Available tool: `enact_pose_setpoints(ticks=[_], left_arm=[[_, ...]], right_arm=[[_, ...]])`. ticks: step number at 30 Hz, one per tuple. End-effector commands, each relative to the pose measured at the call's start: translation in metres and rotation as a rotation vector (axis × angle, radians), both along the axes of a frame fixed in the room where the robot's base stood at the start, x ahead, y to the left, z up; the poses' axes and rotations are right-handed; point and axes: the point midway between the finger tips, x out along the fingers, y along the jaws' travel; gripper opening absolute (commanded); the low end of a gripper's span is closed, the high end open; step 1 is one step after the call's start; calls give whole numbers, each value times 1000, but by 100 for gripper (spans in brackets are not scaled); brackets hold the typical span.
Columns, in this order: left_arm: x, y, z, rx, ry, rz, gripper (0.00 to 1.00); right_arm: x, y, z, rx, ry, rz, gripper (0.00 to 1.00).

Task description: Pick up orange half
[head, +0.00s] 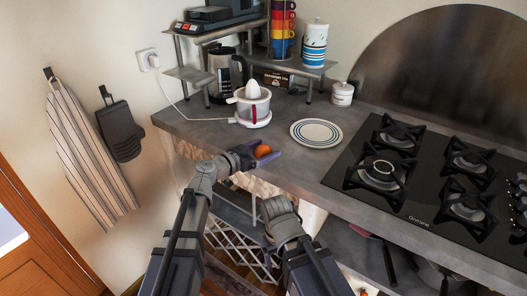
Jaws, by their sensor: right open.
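The orange half (263,151) is a small orange dome near the front edge of the grey counter (215,127). My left gripper (262,155) is at the orange half, with its purple-grey fingers around it. I cannot tell whether they are closed on it or whether it still touches the counter. My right gripper (256,208) is open, lower down in front of the counter edge, away from the orange half. It is mostly hidden by its own wrist.
A white citrus juicer (253,112) with a cord stands behind the orange half. A striped plate (316,133) lies to its right, then a black gas hob (420,185). A shelf rack (307,72) with a kettle (226,75) is at the back. A lidded jar (342,94) stands near it.

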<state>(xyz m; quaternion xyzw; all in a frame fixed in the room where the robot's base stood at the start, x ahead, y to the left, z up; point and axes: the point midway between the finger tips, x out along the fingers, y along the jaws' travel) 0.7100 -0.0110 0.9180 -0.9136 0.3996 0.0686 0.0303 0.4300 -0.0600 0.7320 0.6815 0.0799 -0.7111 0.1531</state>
Motion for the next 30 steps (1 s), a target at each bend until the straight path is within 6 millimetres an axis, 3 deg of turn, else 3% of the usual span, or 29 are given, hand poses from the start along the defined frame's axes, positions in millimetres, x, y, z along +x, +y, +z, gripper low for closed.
enact_pose_setpoints(ticks=[2,23,30], left_arm=[[0,0,0,0,0,0,84],[0,0,0,0,0,0,5],[0,0,1,0,0,0,5]], right_arm=[[0,0,0,0,0,0,84],[0,0,0,0,0,0,84],[0,0,1,0,0,0,84]])
